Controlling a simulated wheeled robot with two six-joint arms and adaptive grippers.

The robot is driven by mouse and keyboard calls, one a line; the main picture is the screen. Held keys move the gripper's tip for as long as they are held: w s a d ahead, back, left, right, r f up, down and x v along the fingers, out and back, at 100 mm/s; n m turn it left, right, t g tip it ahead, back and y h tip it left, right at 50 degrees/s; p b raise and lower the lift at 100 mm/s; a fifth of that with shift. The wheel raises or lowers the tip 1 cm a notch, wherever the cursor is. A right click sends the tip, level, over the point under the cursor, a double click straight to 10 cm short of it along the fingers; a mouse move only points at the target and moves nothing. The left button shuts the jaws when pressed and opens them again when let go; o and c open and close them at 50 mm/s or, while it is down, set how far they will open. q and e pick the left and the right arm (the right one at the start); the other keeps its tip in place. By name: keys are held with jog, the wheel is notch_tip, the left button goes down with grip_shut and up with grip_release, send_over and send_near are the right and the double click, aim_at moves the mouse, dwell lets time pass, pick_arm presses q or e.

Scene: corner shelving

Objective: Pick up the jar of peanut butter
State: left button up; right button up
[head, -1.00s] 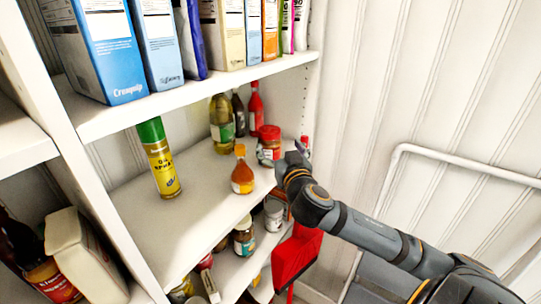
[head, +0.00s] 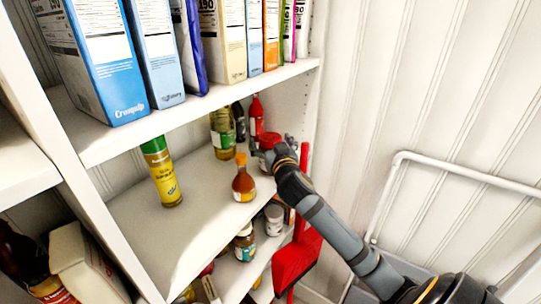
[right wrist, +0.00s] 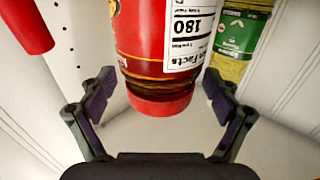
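The peanut butter jar (head: 267,139), with a red lid, stands on the middle shelf toward its right end, partly hidden behind my right gripper (head: 279,150). In the right wrist view a jar with a red label and white nutrition panel (right wrist: 160,45) sits between the two fingertips of my right gripper (right wrist: 160,88). The fingers are spread to either side of it, and I see no clear grip. My left gripper is not in view.
A small orange bottle (head: 243,181) stands in front, left of the jar. A green-labelled bottle (head: 222,132) and a red bottle (head: 256,117) stand behind. A yellow spray can (head: 163,175) is further left. Boxes fill the shelf above; a red dustpan (head: 294,265) hangs at the right.

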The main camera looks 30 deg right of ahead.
grip_shut()
dwell(0.4)
jog(key=shift+r, duration=0.15)
